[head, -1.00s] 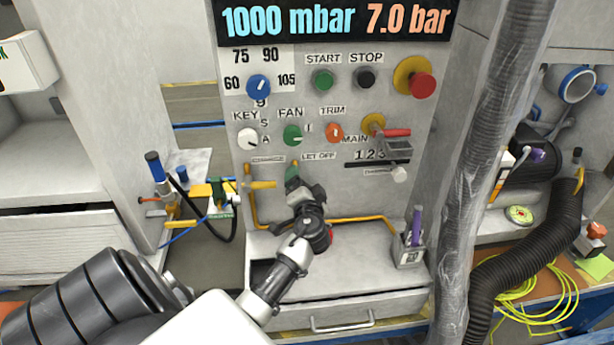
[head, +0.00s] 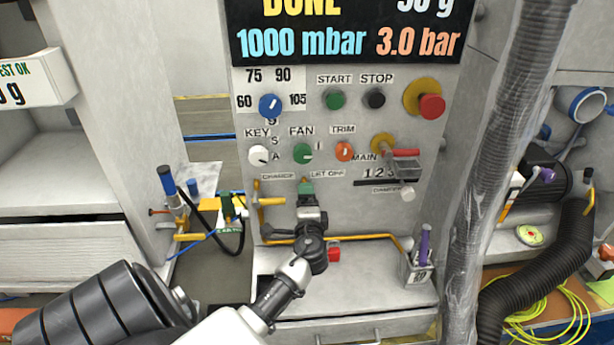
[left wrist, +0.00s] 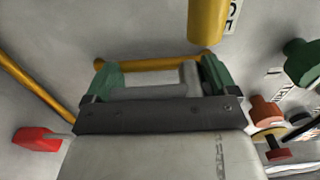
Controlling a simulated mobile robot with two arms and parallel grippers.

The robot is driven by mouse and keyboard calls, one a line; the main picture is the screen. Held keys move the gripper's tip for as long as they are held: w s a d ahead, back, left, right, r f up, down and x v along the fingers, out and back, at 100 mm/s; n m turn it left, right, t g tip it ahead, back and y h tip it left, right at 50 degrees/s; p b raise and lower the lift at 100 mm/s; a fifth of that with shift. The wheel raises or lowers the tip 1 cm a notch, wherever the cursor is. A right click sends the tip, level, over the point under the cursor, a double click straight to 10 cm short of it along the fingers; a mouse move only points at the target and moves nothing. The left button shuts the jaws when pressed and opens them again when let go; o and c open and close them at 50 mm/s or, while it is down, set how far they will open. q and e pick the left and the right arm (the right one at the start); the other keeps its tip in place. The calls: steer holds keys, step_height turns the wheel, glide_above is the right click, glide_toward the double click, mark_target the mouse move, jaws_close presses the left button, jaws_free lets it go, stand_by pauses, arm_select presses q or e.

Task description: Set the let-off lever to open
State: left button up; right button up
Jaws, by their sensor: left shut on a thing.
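I cannot clearly separate lever from jaw there, nor read the lever's exact angle. The display (head: 345,38) reads 1000 mbar and 3.0 bar. My right gripper is out of view.
The yellow charge lever (head: 270,201) is close on the left and also shows in the left wrist view (left wrist: 207,20). A yellow pipe (head: 360,237) runs behind my wrist. A red part (head: 333,254) is right of it. A thick grey hose (head: 490,160) hangs right of the panel.

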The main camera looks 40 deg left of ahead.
arm_select(q)
steer(key=shift+f, duration=0.1)
stand_by(0.4)
steer(key=o, duration=1)
steer(key=shift+o, duration=0.2)
steer(key=b+v, duration=0.2)
steer(key=v, duration=0.9)
steer(key=shift+w, duration=0.1)
